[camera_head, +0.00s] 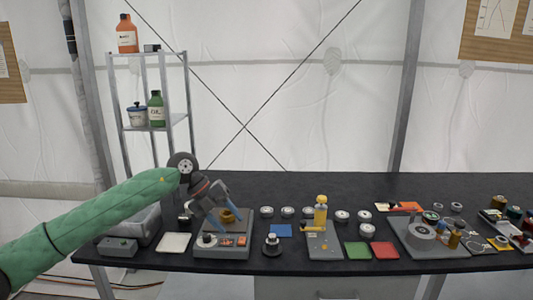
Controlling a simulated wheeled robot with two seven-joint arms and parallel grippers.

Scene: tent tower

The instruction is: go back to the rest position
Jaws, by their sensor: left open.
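My left arm, in a green sleeve, comes in from the left in the head view. My left gripper (226,216) is open, with its blue-grey fingers pointing down and to the right over a grey device (236,253). A brass-coloured round part (229,213) on that device shows between or just behind the fingers. I cannot tell if the fingers touch it. My right gripper is not in view.
A black table (290,183) carries several small parts. Near the gripper are a white square pad (174,243), a dark knobbed part (271,245) and a blue pad (281,230). A metal shelf (181,120) with bottles stands behind on the left. The table's back is mostly clear.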

